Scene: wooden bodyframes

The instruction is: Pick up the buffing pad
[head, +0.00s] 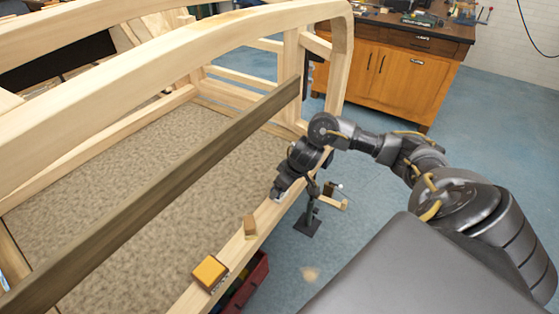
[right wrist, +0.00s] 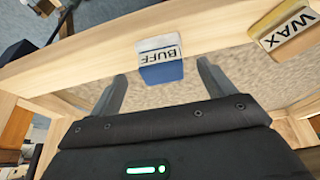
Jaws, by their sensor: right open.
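My left gripper is not in view.
A yellow-topped block (head: 210,272), labelled "WAX" (right wrist: 287,37) in the wrist view, sits nearer on the rail (head: 232,254). A dark beam (head: 150,195) crosses the frame. A red bin (head: 247,284) and a stand (head: 308,222) are beside the rail. An orange cabinet (head: 385,78) stands behind.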

